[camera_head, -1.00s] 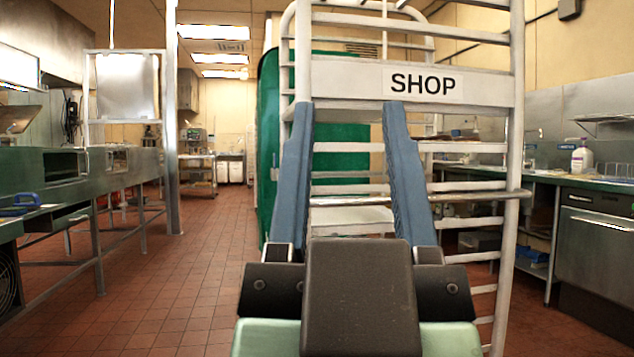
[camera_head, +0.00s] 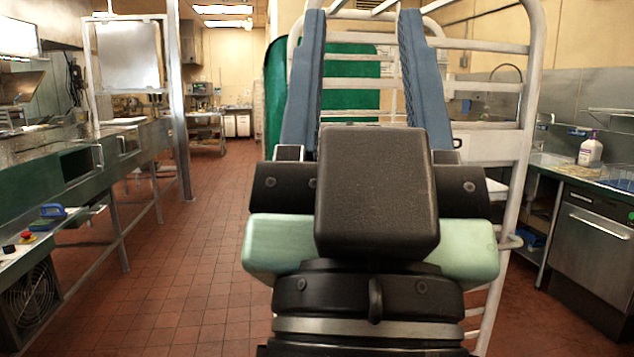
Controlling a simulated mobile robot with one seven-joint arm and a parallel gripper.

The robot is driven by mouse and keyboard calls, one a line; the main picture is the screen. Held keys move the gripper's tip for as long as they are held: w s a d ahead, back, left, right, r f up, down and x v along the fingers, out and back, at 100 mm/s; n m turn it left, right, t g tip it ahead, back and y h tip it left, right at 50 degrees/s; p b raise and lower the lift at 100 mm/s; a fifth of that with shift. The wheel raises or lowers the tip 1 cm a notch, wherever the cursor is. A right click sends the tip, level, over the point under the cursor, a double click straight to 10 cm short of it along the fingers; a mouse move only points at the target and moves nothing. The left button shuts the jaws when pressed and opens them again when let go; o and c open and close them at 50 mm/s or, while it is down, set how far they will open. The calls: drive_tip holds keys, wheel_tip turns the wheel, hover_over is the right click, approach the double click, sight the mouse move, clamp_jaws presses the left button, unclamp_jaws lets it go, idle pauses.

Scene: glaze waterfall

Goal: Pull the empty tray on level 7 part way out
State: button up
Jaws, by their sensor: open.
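A white tubular rack (camera_head: 532,85) with horizontal rungs stands straight ahead. My gripper (camera_head: 362,18) is in front of it, its two blue fingers pointing up and away. I cannot make out the empty tray or tell which level is 7. I cannot tell how far the fingertips are from the rack.
A green sheet or panel (camera_head: 276,98) shows behind the rack. A steel bench (camera_head: 75,170) runs along the left. On the right are a counter with a white bottle (camera_head: 590,149) and a steel appliance (camera_head: 592,245). The red tile floor (camera_head: 190,270) between is clear.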

wheel_tip(320, 180, up, 12)
drive_tip(key=p, duration=0.9)
drive_tip(key=shift+f, duration=0.15)
drive_tip(key=shift+d, duration=0.1)
